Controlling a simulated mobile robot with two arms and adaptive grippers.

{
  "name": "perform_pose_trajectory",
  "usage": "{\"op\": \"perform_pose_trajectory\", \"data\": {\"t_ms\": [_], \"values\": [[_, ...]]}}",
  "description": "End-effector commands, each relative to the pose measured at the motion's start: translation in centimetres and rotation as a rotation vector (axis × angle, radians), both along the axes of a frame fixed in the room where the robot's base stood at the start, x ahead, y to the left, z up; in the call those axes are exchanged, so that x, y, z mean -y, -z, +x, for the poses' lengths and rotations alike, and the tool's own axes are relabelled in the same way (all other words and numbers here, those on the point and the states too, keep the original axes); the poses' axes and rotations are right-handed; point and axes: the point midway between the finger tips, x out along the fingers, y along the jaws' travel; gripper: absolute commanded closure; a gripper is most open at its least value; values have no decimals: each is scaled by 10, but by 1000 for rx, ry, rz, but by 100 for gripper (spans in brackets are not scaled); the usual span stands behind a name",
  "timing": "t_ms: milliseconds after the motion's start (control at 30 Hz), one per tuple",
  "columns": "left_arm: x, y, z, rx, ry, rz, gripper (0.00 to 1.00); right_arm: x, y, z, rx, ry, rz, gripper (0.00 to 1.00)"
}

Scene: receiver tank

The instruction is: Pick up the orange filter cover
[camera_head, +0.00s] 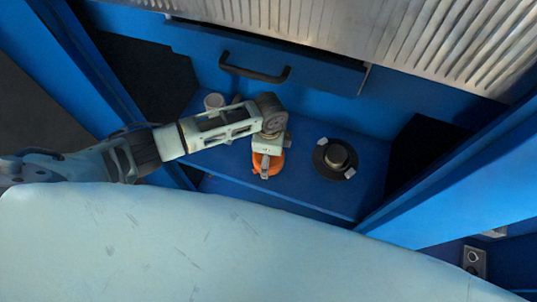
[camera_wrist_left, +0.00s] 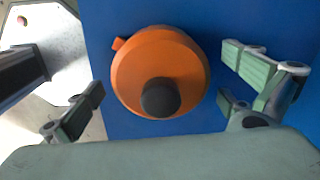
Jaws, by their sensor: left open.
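The orange filter cover (camera_wrist_left: 185,72) is a round lid with a dark knob (camera_wrist_left: 160,98), and it lies on the blue shelf. In the left wrist view it sits between the open fingers of my left gripper (camera_wrist_left: 165,100), with a gap on both sides. In the head view my left gripper (camera_head: 266,166) is above the cover (camera_head: 275,163) and hides most of it. I cannot tell the height between fingers and cover. My right gripper is in neither view.
A black round part with a metal centre (camera_head: 338,155) is on the blue shelf (camera_head: 310,196) to the right. A small grey cylinder (camera_head: 213,101) stands at the back left. A drawer with a black handle (camera_head: 254,70) is behind. Blue walls bound the shelf.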

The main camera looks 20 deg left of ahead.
Motion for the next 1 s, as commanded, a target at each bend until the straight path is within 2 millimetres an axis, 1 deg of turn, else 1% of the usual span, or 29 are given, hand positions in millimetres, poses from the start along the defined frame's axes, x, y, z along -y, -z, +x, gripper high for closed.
{"op": "perform_pose_trajectory", "data": {"t_ms": [133, 167, 700, 1000], "values": [[0, 0, 0, 0, 0, 0, 0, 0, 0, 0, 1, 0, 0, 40], [0, 0, 0, 0, 0, 0, 2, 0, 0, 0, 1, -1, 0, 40], [0, -1, 0, 1, 0, -1, 48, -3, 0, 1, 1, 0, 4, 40], [0, -3, 1, 2, -1, -2, 48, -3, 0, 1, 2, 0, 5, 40]]}}
